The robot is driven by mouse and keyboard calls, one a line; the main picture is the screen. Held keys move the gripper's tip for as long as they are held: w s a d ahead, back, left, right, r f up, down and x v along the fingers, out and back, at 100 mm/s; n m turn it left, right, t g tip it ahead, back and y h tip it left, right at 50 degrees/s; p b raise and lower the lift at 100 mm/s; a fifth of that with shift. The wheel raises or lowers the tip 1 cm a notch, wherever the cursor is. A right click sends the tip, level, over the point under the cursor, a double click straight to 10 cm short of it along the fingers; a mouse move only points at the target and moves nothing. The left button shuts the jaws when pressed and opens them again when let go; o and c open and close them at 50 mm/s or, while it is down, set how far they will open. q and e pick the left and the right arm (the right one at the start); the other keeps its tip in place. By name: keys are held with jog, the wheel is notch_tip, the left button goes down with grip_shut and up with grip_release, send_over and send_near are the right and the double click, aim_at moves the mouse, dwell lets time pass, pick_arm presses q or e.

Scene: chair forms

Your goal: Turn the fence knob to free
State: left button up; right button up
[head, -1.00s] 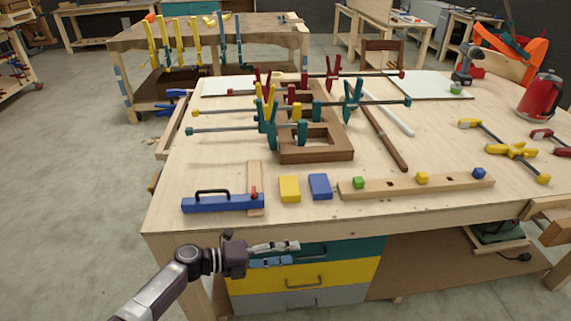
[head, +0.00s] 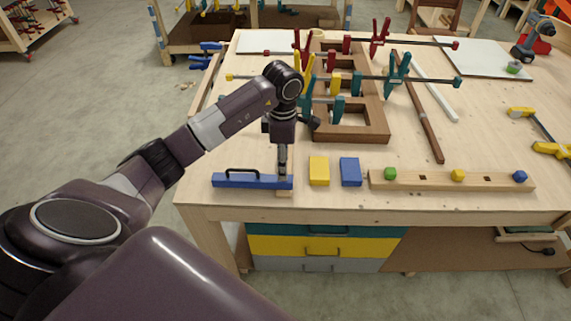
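The blue fence (head: 235,181) with its black handle lies near the table's front left edge, across a pale wooden strip (head: 285,194). My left gripper (head: 283,172) points straight down over the fence's right end, where the strip crosses it. The gripper and wrist hide the knob and most of the strip. The fingers are seen edge-on, so their gap does not show, and I cannot tell whether they touch the knob. My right gripper is not in view.
A yellow block (head: 319,171) and a blue block (head: 350,172) lie just right of the gripper. A wooden rail (head: 420,181) with coloured knobs lies further right.

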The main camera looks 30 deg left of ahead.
pick_arm(q)
jog(key=shift+w+f+p, duration=0.1)
jog(key=shift+f+p, duration=0.25)
jog(key=shift+f, duration=1.25)
jog(key=shift+c, duration=0.5)
jog(key=c, duration=1)
